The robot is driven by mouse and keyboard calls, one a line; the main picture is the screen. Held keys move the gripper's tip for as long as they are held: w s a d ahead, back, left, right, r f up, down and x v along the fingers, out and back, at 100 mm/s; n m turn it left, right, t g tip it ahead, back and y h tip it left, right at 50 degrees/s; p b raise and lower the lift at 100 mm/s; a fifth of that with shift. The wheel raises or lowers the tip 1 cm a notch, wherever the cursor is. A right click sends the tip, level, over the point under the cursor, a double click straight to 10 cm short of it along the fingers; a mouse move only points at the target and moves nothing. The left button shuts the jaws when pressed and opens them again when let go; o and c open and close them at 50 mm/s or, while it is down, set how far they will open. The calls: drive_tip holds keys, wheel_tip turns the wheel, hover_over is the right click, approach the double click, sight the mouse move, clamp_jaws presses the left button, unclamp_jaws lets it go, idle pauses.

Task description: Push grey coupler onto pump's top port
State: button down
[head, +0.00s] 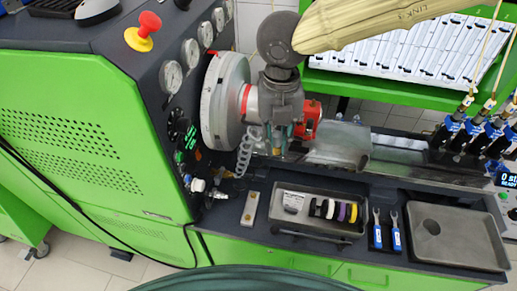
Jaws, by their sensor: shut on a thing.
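My gripper (283,128) points down over the pump at the middle of the head view, just right of the large round silver flange. It is shut on the grey coupler, which is mostly hidden by the fingers and wrist. A grey coiled hose (246,152) hangs just left of the gripper and runs down toward the bench's front fittings. The pump (308,122) shows only in part, as red pieces behind and right of the gripper. Its top port is hidden, so I cannot tell whether the coupler touches it.
The silver flange (226,103) and several gauges on the green cabinet (90,125) stand close on the left. A metal tray (290,222) with coloured rings, two blue-handled tools (385,230) and an empty grey tray (452,240) lie in front. Blue-bodied fittings (470,130) hang at right.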

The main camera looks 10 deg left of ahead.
drive_tip(key=w+d, duration=0.8)
drive_tip(key=w, duration=2.2)
drive_tip(key=shift+w, duration=0.2)
drive_tip(key=shift+a, duration=0.1)
drive_tip(key=shift+f, duration=0.1)
drive_tip(key=shift+f, duration=3)
drive_tip(key=shift+f, duration=1.3)
drive_tip(key=c, duration=0.9)
unclamp_jaws()
